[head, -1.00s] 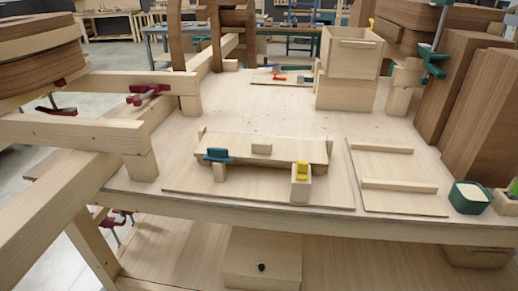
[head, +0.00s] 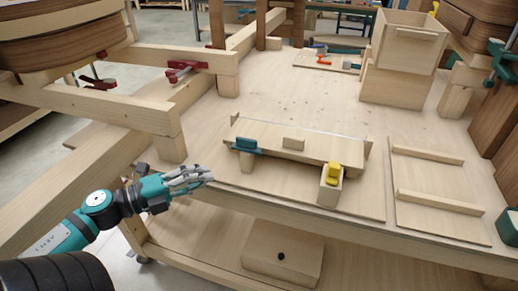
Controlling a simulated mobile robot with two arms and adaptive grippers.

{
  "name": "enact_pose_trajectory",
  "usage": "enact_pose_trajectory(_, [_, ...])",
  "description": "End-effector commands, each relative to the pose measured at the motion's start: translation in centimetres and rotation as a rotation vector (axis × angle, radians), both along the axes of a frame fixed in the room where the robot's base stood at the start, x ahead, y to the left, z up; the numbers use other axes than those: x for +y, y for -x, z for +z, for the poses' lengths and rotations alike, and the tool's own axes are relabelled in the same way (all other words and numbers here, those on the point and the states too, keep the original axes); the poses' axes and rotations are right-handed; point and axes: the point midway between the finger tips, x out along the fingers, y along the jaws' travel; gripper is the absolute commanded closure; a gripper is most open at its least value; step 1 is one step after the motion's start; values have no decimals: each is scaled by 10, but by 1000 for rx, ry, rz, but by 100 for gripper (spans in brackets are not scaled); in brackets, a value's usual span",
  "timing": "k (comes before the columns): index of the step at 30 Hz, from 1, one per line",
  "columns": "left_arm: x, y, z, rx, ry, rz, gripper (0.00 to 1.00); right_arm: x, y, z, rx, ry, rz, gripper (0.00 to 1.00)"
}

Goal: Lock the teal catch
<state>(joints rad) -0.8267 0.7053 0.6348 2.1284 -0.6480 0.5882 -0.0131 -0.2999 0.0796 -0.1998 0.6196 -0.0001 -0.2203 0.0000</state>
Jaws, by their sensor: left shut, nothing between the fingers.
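The teal catch (head: 246,145) sits on a small wooden post at the left front of a wooden board fixture (head: 300,143) on the workbench. A yellow catch (head: 332,172) sits on a wooden block at the fixture's right front. My left gripper (head: 205,175) is at the bench's front edge, left of and nearer than the teal catch, apart from it. Its fingers are together with nothing between them. My right gripper is out of view.
A board with two wooden strips (head: 440,201) lies right of the fixture. A wooden box (head: 407,43) stands on a block at the back right. Wooden beams (head: 90,115) with red clamps (head: 186,70) stand on the left. A drawer with a dark knob (head: 282,258) is below the bench top.

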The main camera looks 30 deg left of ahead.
Motion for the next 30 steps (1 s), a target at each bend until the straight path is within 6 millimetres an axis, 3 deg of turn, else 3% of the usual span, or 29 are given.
enact_pose_trajectory(14, [-6,-8,2,-4,-2,-5,100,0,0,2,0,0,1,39])
enact_pose_trajectory(30, [-52,-92,4,-5,-3,0,100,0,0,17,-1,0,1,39])
